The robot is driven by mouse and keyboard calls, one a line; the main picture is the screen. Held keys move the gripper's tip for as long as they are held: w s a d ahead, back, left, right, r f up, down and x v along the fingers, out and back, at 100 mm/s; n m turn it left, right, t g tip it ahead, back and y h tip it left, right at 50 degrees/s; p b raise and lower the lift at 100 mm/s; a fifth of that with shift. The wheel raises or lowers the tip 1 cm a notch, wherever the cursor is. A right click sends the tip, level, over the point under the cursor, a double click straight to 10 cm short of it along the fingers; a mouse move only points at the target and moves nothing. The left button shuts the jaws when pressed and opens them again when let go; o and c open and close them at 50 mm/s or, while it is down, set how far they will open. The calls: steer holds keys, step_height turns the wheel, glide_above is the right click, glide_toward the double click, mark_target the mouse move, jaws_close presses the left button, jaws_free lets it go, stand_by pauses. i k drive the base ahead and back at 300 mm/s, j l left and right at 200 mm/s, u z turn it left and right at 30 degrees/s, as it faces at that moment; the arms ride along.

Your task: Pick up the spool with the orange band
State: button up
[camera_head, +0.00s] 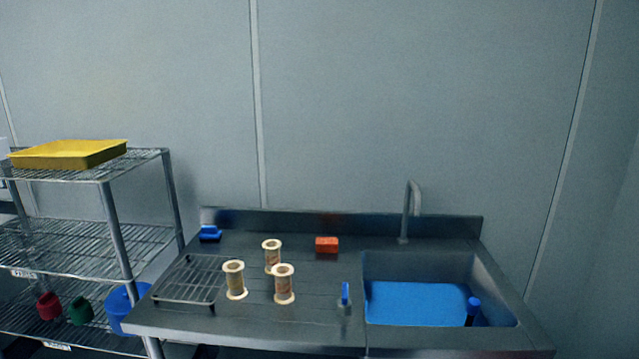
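Three cream spools stand upright in a group on the grey metal counter. One is at the left (235,281), one at the back (271,256), and one at the front right (284,285). Each shows a brownish or orange-tinted middle. They are too small for me to tell which one has the orange band. The front right spool partly overlaps the back one in the picture. My gripper is not in view.
The counter (205,328) holds a wire rack (187,281) at left, an orange-red block (327,244), a blue item (210,234) and a small blue-topped item (345,294). A sink (490,266) with blue contents and a faucet (413,206) is at right. Wire shelving (82,238) stands left.

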mark_target(282, 273)
steer(key=i+j, duration=0.25)
steer(key=j, duration=0.15)
steer(key=i+j+z, duration=0.1)
steer(key=i+j, duration=0.4)
steer(key=j, duration=0.3)
steer(key=i+j, duration=0.25)
steer(key=j, duration=0.15)
steer(key=l+z, duration=0.05)
